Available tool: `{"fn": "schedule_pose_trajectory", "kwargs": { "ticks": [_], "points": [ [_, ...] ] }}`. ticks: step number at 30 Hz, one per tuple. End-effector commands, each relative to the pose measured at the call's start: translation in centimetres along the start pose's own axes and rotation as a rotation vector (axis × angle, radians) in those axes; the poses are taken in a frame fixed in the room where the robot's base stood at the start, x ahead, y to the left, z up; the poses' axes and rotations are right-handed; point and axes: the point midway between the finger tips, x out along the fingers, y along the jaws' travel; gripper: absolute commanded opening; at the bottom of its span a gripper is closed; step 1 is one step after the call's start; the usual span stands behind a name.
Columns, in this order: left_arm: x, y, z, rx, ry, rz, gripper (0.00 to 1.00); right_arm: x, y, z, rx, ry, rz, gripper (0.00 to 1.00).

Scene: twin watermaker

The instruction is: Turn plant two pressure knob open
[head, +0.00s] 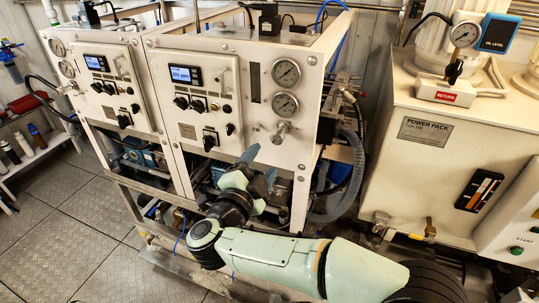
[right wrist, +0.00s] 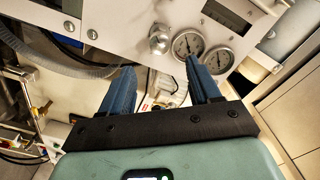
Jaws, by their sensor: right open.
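Two white watermaker units stand side by side, and no plant number is readable. The right unit (head: 216,100) carries a silver pressure knob (head: 282,131) on its front, below two round gauges. The knob also shows in the right wrist view (right wrist: 159,40), beyond the fingertips and beside the gauges. My right gripper (head: 260,167) is in front of the right unit, lower and left of the knob in the head view. Its blue fingers (right wrist: 160,68) are spread apart with nothing between them, and they are apart from the knob. My left gripper is not in view.
The left unit (head: 103,85) has a similar panel and gauges. A grey hose (head: 353,180) hangs at the right unit's right side. The power pack cabinet (head: 405,165) stands further right. Metal frame rails run below the units. Floor plates (head: 60,220) are clear at left.

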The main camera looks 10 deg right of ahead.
Motion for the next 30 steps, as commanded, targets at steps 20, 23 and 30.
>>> {"fn": "schedule_pose_trajectory", "kwargs": {
  "ticks": [20, 23, 30],
  "points": [
    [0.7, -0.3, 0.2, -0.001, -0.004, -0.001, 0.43, -2.7, -0.1, -0.1, 0.0, 0.001, 0.0, 0.62],
    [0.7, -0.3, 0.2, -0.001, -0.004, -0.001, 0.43, -2.5, 0.2, 0.2, -0.009, -0.002, -0.002, 0.62],
    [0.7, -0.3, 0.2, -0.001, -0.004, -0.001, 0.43, 1.3, 6.9, 7.8, -0.223, -0.14, -0.064, 0.62]
  ]
}}
